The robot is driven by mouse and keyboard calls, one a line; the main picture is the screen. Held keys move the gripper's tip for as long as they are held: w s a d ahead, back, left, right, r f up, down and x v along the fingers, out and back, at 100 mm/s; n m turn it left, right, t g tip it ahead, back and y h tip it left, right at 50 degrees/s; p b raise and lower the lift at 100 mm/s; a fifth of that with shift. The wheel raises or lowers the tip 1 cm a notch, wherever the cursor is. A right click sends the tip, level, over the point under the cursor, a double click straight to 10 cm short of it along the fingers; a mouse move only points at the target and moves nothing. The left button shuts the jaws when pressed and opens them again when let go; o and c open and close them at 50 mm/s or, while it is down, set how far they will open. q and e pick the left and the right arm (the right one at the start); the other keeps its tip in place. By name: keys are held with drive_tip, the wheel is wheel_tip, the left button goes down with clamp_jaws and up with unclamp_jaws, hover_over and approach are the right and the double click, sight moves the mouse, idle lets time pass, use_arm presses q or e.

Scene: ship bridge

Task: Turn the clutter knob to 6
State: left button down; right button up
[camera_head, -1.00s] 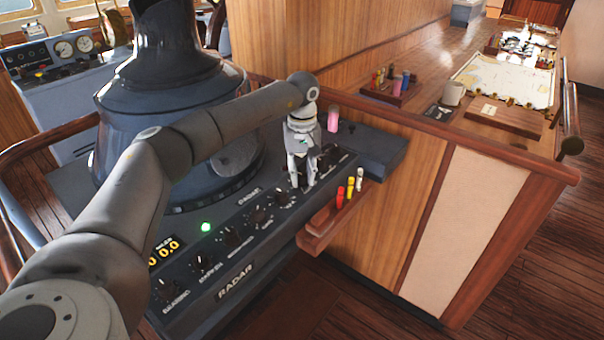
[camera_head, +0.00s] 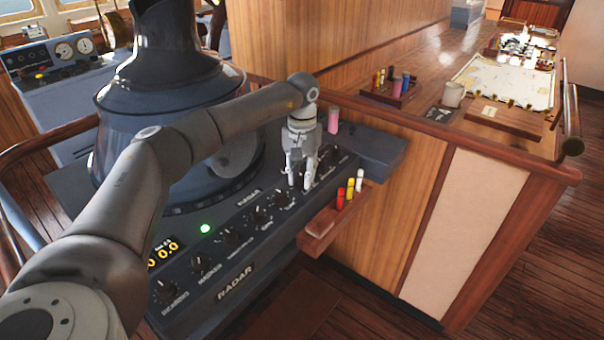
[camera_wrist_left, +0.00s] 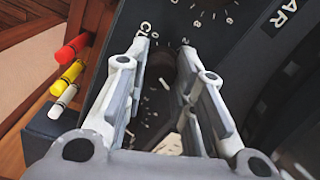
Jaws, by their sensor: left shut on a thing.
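The radar panel (camera_head: 185,290) is a dark sloped console with a row of black knobs and printed labels. My left gripper (camera_head: 298,184) points down at the far right part of this row, its fingers on either side of one knob. In the left wrist view the gripper (camera_wrist_left: 164,52) is shut on the dark round clutter knob (camera_wrist_left: 161,72). In the head view the gripper hides this knob. My right gripper is not in view.
A small wooden shelf (camera_head: 318,226) with red, yellow and white markers (camera_head: 350,192) juts out just right of the gripper. A pink cylinder (camera_head: 333,120) stands behind it. The large black radar hood (camera_head: 165,110) rises to the left. A green lamp (camera_head: 205,228) is lit.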

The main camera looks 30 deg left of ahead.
sight(302, 175)
use_arm(q)
drive_tip(key=shift+w+r, duration=0.1)
drive_tip(key=shift+r, duration=0.1)
drive_tip(key=c, duration=1.4)
unclamp_jaws()
drive_tip(key=shift+o, duration=1.2)
drive_tip(key=shift+f, duration=0.1)
wheel_tip(302, 175, up, 12)
drive_tip(key=shift+f, duration=0.1)
